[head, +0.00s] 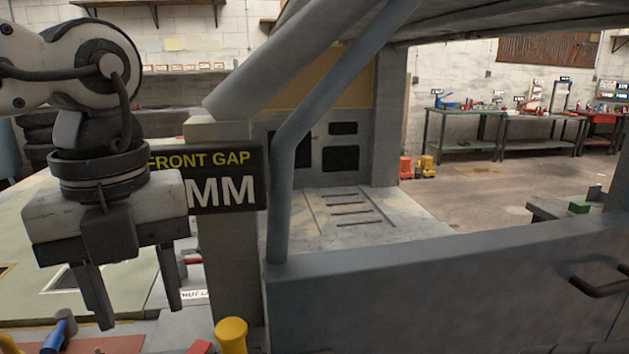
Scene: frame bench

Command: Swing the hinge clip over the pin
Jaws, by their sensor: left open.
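My left gripper (137,305) hangs at the left with its two fingers pointing down, apart and with nothing between them. It is above the front left of the bench, left of a grey post. I cannot clearly make out the hinge clip or the pin. A yellow round-topped piece (231,336) stands upright at the bottom edge, to the right of and lower than the fingers. A blue piece (62,328) lies at the bottom left, beside the left finger. My right gripper is not in view.
A dark sign reading "FRONT GAP" and "MM" (236,191) is on the grey post (228,262), partly behind my arm. A blue-grey tube (281,205) and a large grey panel (430,295) close off the right. Workbenches (500,114) stand far back.

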